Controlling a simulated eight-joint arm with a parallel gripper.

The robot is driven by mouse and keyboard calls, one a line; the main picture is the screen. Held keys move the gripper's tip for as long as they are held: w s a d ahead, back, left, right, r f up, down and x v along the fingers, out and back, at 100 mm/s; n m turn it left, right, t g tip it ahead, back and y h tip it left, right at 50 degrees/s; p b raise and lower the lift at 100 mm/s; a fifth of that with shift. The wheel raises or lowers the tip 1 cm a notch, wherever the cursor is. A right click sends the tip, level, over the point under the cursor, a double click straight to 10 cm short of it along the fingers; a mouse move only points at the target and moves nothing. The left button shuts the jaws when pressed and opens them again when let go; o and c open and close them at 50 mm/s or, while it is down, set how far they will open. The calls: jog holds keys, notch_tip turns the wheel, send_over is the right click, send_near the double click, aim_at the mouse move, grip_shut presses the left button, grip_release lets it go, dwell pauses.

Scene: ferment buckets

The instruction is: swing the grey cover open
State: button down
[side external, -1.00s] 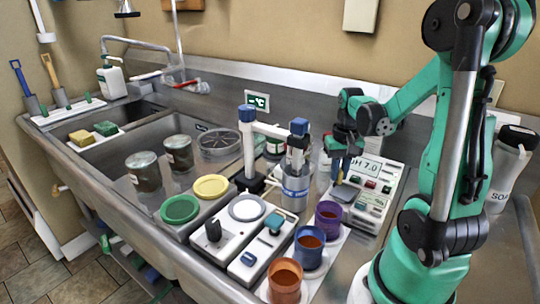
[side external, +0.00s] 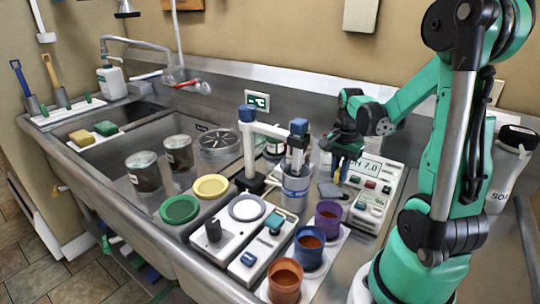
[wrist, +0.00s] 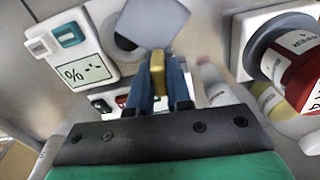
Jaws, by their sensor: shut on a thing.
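The grey cover (side external: 330,191) is a small flat flap at the left side of the white pH meter (side external: 375,195). In the wrist view the cover (wrist: 150,22) is a tilted grey plate with a yellow tab (wrist: 157,66) at its near end. A dark round spot (wrist: 125,42) shows partly uncovered beside its left edge. My gripper (side external: 341,170) is just above the cover; its blue fingers (wrist: 158,80) are shut on the yellow tab. The cover's hinge is not clear in either view.
A blue-topped white frame (side external: 272,130) and a grey canister (side external: 295,188) stand left of my gripper. Purple (side external: 328,218), blue (side external: 309,248) and orange (side external: 285,281) cups stand in front. A white panel reading "%" (wrist: 72,48) shows in the wrist view.

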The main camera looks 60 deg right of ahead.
jog(key=shift+m, duration=0.8)
jog(key=c, duration=0.8)
grip_release()
jog(key=shift+r, duration=2.8)
